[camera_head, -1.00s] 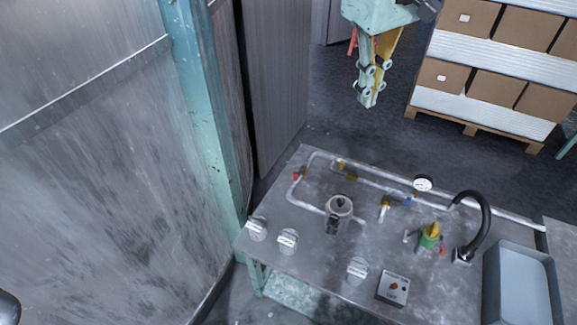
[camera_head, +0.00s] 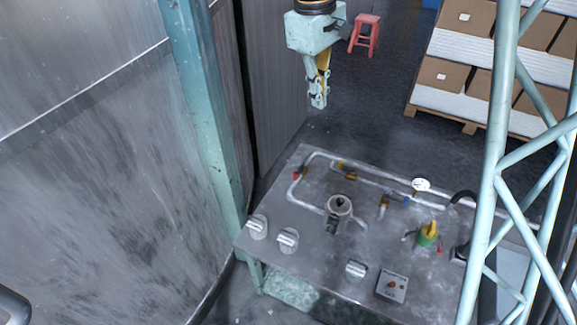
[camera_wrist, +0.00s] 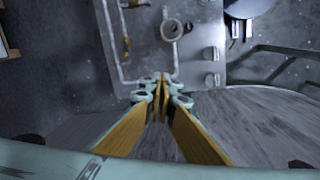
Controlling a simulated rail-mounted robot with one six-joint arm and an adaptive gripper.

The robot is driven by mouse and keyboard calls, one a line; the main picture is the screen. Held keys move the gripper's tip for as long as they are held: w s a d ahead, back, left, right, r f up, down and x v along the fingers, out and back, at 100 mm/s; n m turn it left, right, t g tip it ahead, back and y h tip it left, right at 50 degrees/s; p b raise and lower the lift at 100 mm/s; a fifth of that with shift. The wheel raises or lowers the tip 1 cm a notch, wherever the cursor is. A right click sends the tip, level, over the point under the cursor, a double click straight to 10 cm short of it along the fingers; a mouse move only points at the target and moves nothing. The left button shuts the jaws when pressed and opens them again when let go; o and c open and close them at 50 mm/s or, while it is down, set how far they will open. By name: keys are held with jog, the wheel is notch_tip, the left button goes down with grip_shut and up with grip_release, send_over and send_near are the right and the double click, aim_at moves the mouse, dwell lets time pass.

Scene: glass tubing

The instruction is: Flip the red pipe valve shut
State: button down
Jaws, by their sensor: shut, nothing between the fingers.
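The red pipe valve (camera_head: 298,176) is a small red piece on the silvery pipe (camera_head: 293,191) at the left end of the metal bench. Its handle is too small to tell how it is turned. My gripper (camera_head: 318,104) is shut and empty, pointing down. In the head view it appears above and slightly right of the valve, apart from it and past the bench's far edge. In the wrist view my gripper (camera_wrist: 163,78) has its fingertips together in front of the bench's pipes, and I cannot make out the red valve there.
The bench (camera_head: 310,248) also bears a grey round fitting (camera_head: 339,207), a gauge (camera_head: 421,185), yellow-handled valves, white knobs (camera_head: 257,227) and a button box (camera_head: 391,286). A teal post (camera_head: 205,120) stands left of it. The floor behind is open, with a red stool (camera_head: 364,35).

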jog(key=w+a+f+n, duration=0.2)
jog(key=a+f, duration=0.3)
jog(key=f, duration=0.4)
jog(key=w+a+f+n+h+p, duration=0.1)
jog(key=w+a+f, duration=0.3)
jog(key=f, duration=0.5)
jog(key=w+a+f+n+g+p, duration=0.1)
jog(key=w+a+f+n, duration=0.1)
jog(key=w+a+f, duration=0.3)
notch_tip(320, 180, down, 4)
jog(key=shift+a+n, duration=0.3)
jog(key=s+d+f+b, duration=0.1)
jog(key=d+f, duration=0.5)
jog(key=f, duration=0.4)
jog(key=shift+s+f, duration=0.15)
jog(key=shift+f, duration=0.1)
